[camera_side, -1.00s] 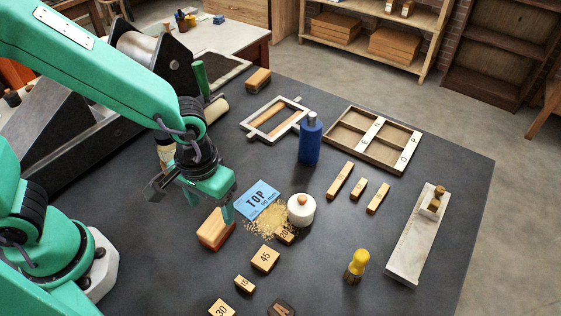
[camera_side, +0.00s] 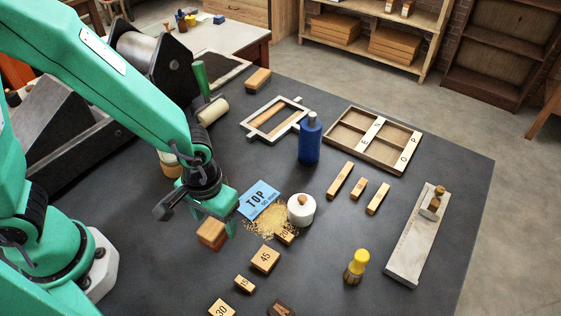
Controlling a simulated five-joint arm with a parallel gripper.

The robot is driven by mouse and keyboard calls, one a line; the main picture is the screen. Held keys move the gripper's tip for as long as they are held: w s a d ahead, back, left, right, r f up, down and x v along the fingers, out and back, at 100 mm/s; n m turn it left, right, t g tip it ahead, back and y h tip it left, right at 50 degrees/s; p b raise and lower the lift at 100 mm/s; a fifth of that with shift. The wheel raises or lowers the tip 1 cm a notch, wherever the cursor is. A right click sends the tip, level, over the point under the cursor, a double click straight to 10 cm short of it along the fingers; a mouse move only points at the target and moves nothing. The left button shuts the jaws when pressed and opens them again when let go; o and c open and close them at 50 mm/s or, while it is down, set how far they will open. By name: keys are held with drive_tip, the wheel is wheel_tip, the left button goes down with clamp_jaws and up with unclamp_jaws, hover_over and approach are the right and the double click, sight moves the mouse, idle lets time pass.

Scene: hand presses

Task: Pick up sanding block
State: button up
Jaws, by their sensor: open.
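A reddish-brown wooden block, which looks like the sanding block (camera_side: 211,236), lies on the dark table left of the pile of yellow-brown grains. My gripper (camera_side: 215,224) is open and low over this block. One finger hangs at the block's right side; the other finger is mostly hidden, so I cannot tell if either touches. The gripper covers the block's upper part.
A blue TOP card (camera_side: 259,197), grains (camera_side: 268,219) and a white lidded pot (camera_side: 301,210) stand close on the right. Numbered blocks, such as the 45 block (camera_side: 265,259), lie in front. A blue bottle (camera_side: 310,140) stands behind.

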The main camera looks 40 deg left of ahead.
drive_tip(key=shift+f, duration=1.35)
drive_tip(key=shift+c, duration=0.5)
drive_tip(key=c, duration=1)
